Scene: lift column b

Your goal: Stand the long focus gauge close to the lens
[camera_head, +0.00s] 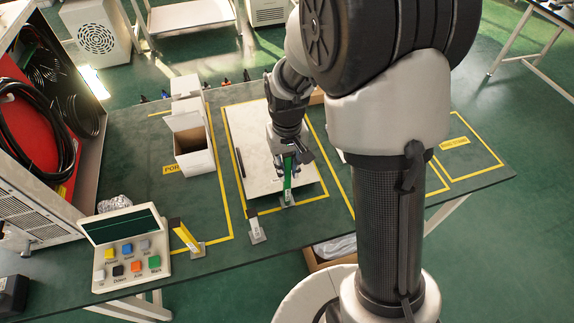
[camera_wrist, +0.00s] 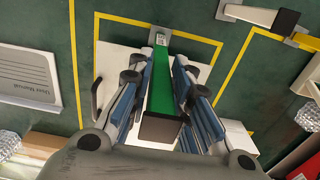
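A long green gauge (camera_head: 288,174) with a small metal foot is upright at the front part of the white board (camera_head: 258,185). My gripper (camera_head: 288,160) is around it from above. Whether the foot touches the board is unclear. A yellow gauge (camera_head: 183,233) and a pale gauge (camera_head: 254,226) stand on metal feet near the front edge of the table. I cannot make out the lens; my arm hides part of the board.
A control box with coloured buttons (camera_head: 130,250) stands at the front left. An open white box (camera_head: 193,150) is left of the board. Yellow tape outlines areas of the green table (camera_head: 340,202).

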